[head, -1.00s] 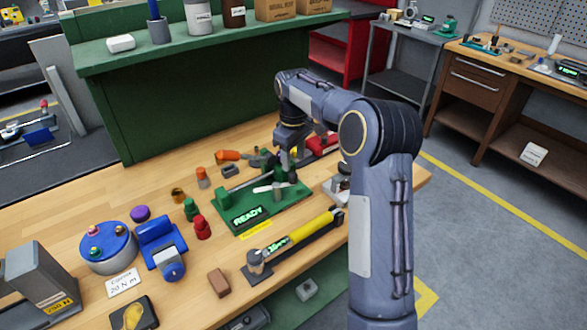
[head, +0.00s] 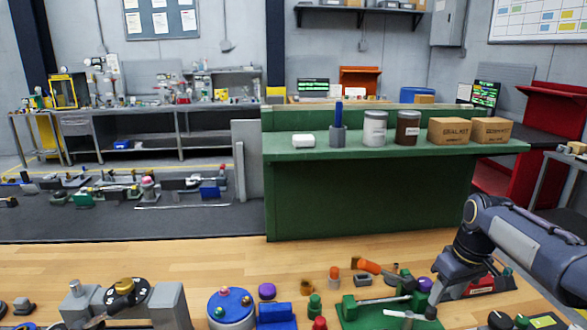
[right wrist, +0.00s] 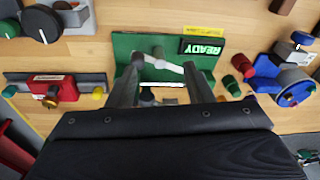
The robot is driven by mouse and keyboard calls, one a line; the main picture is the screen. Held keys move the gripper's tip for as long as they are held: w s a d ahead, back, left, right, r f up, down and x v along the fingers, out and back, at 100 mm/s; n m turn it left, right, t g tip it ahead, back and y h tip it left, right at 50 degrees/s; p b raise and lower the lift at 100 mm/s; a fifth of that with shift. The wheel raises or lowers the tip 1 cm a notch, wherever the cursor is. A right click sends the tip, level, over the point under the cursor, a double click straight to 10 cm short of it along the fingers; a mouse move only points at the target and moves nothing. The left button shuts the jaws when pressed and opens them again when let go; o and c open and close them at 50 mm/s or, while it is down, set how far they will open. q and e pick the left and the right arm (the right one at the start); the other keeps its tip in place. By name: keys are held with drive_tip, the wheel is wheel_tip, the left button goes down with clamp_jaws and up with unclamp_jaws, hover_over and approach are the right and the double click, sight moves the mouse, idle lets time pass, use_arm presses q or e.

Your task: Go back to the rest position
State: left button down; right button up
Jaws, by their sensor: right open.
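My right gripper (head: 432,302) points down at the right of the wooden bench in the head view, over the right side of the green fixture (head: 362,320). In the right wrist view the two fingers of my right gripper (right wrist: 163,72) stand apart. The green fixture (right wrist: 125,43) with its lit READY display (right wrist: 203,48) lies beyond and below them. A pale lever (right wrist: 160,62) on the fixture shows between the fingers, and nothing is visibly gripped. I cannot tell how far the fingertips are from the fixture. My left gripper is not in view.
The bench (head: 230,262) holds a blue round holder (head: 230,308), a grey device with a black dial (head: 165,305) and small coloured knobs. Behind it stands a green shelf (head: 280,147) with cans and boxes. The bench's back strip is clear.

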drive_tip(key=s+a+r+m+t+y, duration=0.1)
drive_tip(key=s+a, duration=0.2)
drive_tip(key=s, duration=0.4)
drive_tip(key=s+a+r+m+t, duration=0.1)
drive_tip(key=s+a+r, duration=0.15)
drive_tip(key=s, duration=0.35)
drive_tip(key=s+a+f+m+t, duration=0.1)
drive_tip(key=s+a+f, duration=0.2)
drive_tip(key=s, duration=0.3)
drive_tip(key=s+a+f+m+t+y, duration=0.1)
drive_tip(key=s+a+f, duration=0.3)
drive_tip(key=s, duration=0.3)
drive_tip(key=shift+a+m+y, duration=0.3)
drive_tip(key=shift+a, duration=0.4)
